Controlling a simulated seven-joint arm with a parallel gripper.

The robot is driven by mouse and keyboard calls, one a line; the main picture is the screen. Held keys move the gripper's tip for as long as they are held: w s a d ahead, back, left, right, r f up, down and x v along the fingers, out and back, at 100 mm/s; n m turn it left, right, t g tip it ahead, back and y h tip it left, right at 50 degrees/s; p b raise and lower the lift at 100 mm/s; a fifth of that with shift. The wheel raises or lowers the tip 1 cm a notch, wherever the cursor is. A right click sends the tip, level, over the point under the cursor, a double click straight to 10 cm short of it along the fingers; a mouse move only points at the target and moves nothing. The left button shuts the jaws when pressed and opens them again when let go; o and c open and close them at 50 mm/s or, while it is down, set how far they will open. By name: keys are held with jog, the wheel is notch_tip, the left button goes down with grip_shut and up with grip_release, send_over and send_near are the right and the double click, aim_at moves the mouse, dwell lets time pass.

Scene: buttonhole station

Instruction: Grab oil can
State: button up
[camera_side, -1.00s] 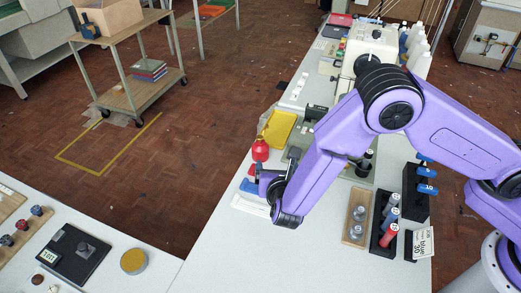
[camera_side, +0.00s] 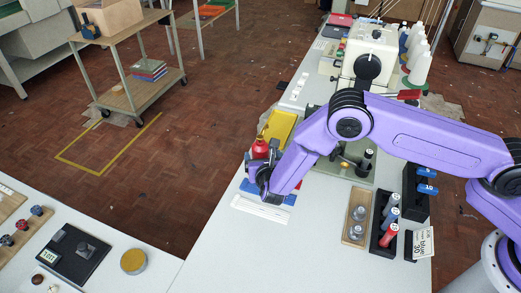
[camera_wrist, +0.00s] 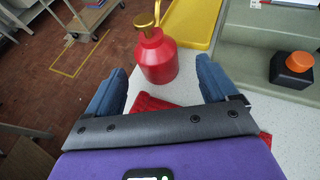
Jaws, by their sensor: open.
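The oil can (camera_wrist: 158,62) is red with a brass-coloured neck and spout and stands upright on the pale bench. In the side view the red can (camera_side: 260,148) shows just behind my gripper, partly hidden by it. My gripper (camera_side: 259,161) is low over the bench, close to the can. In the wrist view my gripper (camera_wrist: 162,77) is open, its two blue fingers spread wide to the left and right. The can is ahead, centred between them, near the fingertips. Nothing is held.
A yellow tray (camera_side: 279,127) lies behind the can; the green machine base (camera_wrist: 235,75) is to its right. A red flat item (camera_wrist: 148,103) lies below the fingers. Thread spools (camera_side: 389,234) stand in a black rack right. The bench edge is close on the left.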

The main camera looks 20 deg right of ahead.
aim_at(260, 150)
jog(key=shift+x, duration=2.85)
jog(key=shift+a+r, duration=0.1)
jog(key=shift+w, duration=0.1)
jog(key=c, duration=1.3)
